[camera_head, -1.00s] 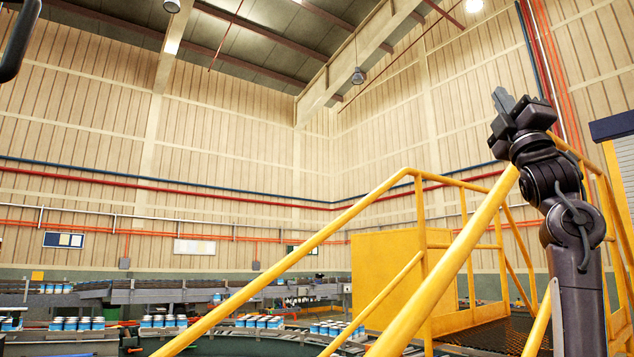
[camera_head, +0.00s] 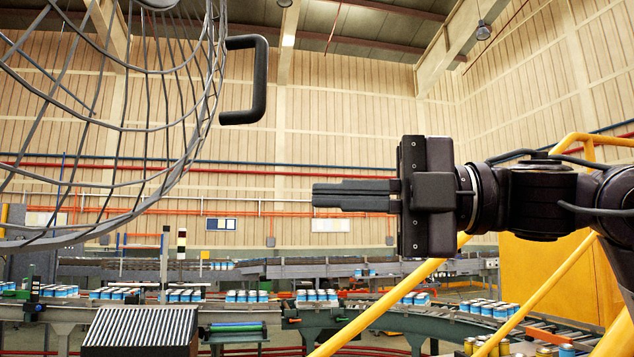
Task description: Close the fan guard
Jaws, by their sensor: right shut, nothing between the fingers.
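The fan guard (camera_head: 205,95) is a large grey wire cage that fills the upper left of the head view. Its left and top parts run out of the picture. A black C-shaped handle (camera_head: 259,80) sticks out from its right rim. My right gripper (camera_head: 320,195) comes in from the right, pointing left, with its dark fingers shut and nothing between them. In the picture it is below and to the right of the handle, apart from it and from the cage. My left gripper is not in view.
Yellow railings (camera_head: 395,305) slope up at the lower right, behind and below my right arm. Conveyors with several packs of cans (camera_head: 317,295) run across the bottom. The space between the gripper and the guard looks clear.

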